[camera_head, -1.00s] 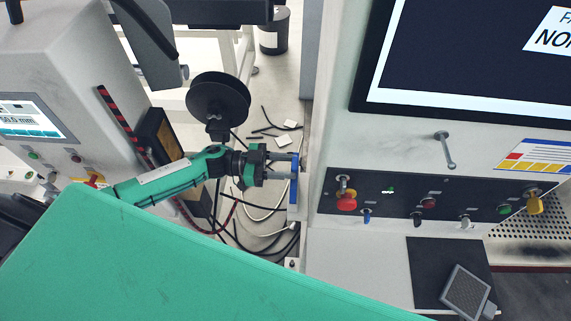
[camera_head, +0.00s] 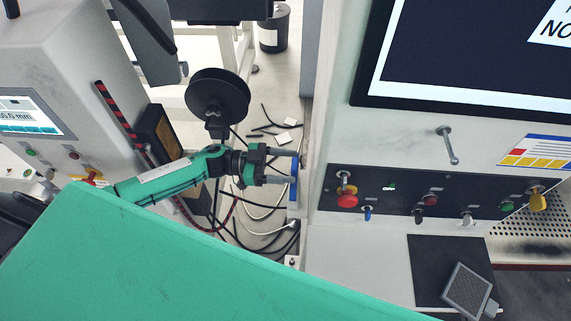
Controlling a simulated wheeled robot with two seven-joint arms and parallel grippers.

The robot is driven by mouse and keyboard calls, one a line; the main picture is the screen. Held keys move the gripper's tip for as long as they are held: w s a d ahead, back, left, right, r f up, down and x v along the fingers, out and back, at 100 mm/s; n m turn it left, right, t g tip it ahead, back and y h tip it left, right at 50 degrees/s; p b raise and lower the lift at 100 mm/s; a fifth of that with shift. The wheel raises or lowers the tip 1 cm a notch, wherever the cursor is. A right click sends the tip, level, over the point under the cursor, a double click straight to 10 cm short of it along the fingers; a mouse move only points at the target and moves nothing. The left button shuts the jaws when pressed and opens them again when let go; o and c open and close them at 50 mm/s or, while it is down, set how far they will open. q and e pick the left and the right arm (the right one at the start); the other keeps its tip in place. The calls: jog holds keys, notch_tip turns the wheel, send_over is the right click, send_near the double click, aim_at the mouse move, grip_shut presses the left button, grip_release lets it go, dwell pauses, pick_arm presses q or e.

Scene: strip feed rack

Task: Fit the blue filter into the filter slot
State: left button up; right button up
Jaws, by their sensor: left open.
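My left gripper (camera_head: 287,166) is open, its two grey fingers spread apart at the left side of the big machine on the right. The blue filter (camera_head: 294,186) is a narrow blue piece, upright along that side wall, at the fingertips. The lower finger overlaps it, so part of it is hidden. The filter slot itself cannot be made out behind the fingers, and I cannot tell how deep the blue piece sits. My right gripper is not in view.
The machine's control panel (camera_head: 400,197) has a red knob (camera_head: 347,199) and several switches. A grey mesh pad (camera_head: 467,290) lies on a black mat at lower right. Loose cables (camera_head: 262,235) lie on the floor below the gripper. A black reel (camera_head: 217,98) stands beyond my left arm.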

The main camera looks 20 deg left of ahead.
pick_arm(q)
jog(key=v, duration=1.2)
jog(key=w+a+f+n+t+y+b, duration=0.1)
jog(key=a+f+n+t+y, duration=0.15)
jog(key=f, duration=0.55)
jog(key=w+a+f+n+t+y+b, duration=0.1)
jog(key=a+f+n+t+y, duration=0.2)
jog(key=f, duration=0.4)
jog(key=w+a+f+n+t+y+b, duration=0.1)
jog(key=w+f+n+t+y, duration=0.2)
jog(key=f, duration=0.5)
jog(key=s+a+f+n+g+y, duration=0.15)
jog(key=s+f+y, duration=0.45)
jog(key=f, duration=0.6)
jog(key=s+f+n+g+y+b, duration=0.1)
jog(key=s+f+g+y, duration=0.15)
jog(key=s+f, duration=0.7)
jog(key=s+d+f+g, duration=0.2)
jog(key=s+d+f, duration=0.1)
jog(key=s, duration=0.6)
jog(key=s+d+f+n+g+b, duration=0.1)
jog(key=s+d+f+g, duration=0.2)
jog(key=s+f, duration=0.3)
jog(key=s+d+f+g, duration=0.3)
jog(key=s+d+f, duration=0.1)
jog(key=s, duration=0.8)
jog(key=shift+s+f, duration=0.35)
jog(key=shift+f, duration=0.15)
jog(key=shift+g, duration=0.25)
